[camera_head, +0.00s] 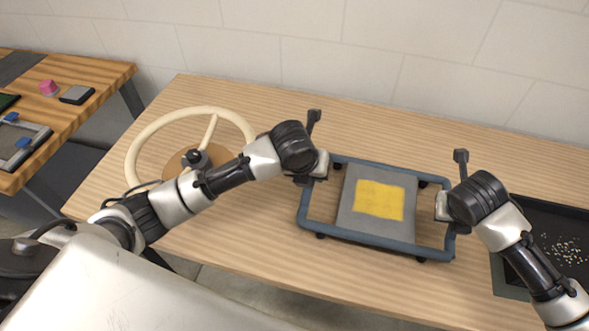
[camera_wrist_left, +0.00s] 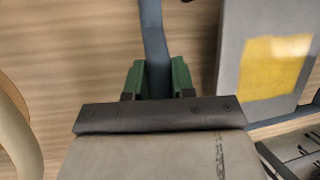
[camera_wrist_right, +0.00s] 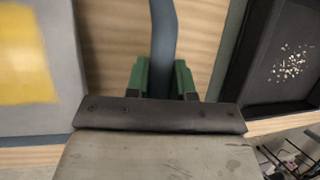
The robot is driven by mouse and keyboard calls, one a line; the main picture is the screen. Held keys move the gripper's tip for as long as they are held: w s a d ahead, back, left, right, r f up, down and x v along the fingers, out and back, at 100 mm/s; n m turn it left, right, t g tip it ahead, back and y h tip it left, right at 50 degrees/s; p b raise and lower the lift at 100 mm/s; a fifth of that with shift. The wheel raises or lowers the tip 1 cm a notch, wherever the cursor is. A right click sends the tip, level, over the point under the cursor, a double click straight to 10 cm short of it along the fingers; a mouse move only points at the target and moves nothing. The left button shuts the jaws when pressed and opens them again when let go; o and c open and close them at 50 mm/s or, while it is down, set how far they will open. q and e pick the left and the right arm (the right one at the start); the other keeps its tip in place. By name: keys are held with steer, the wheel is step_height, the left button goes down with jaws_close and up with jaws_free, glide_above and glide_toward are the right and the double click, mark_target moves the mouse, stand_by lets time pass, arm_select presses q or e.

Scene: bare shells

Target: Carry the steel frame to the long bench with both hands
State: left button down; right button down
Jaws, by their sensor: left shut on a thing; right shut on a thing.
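The steel frame (camera_head: 345,234) is a blue-grey rectangle of tube with small dark feet, over the light wood bench (camera_head: 240,250). I cannot tell whether its feet touch the top. My left gripper (camera_head: 319,168) is shut on its left side bar, and my right gripper (camera_head: 442,208) is shut on its right side bar. In the left wrist view the bar (camera_wrist_left: 153,40) passes between the green fingers (camera_wrist_left: 157,78). The right wrist view shows the other bar (camera_wrist_right: 164,35) between the fingers (camera_wrist_right: 163,78). A grey panel (camera_head: 352,222) with a yellow square (camera_head: 379,200) shows within the frame.
A cream ring-shaped wheel (camera_head: 134,146) lies at the bench's left, behind my left arm. A black tray (camera_head: 540,222) with pale bits is at the right end. A second wood table (camera_head: 88,75) with small items stands at far left. A pale block wall (camera_head: 330,70) runs behind.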

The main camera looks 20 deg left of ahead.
arm_select(q)
steer(key=shift+a+f+b, duration=0.1)
steer(key=shift+f+b, duration=0.35)
steer(key=shift+f, duration=0.1)
arm_select(e)
steer(key=shift+d+f, duration=0.1)
steer(key=shift+f, duration=0.5)
arm_select(q)
steer(key=c, duration=1.2)
jaws_free()
steer(key=shift+r, duration=0.1)
arm_select(e)
steer(key=c, duration=1.2)
jaws_free()
steer(key=shift+r, duration=0.1)
arm_select(q)
steer(key=shift+o, duration=1.3)
steer(key=shift+s, duration=0.1)
arm_select(e)
steer(key=shift+o, duration=1.2)
steer(key=shift+s, duration=0.1)
arm_select(q)
steer(key=shift+r, duration=0.1)
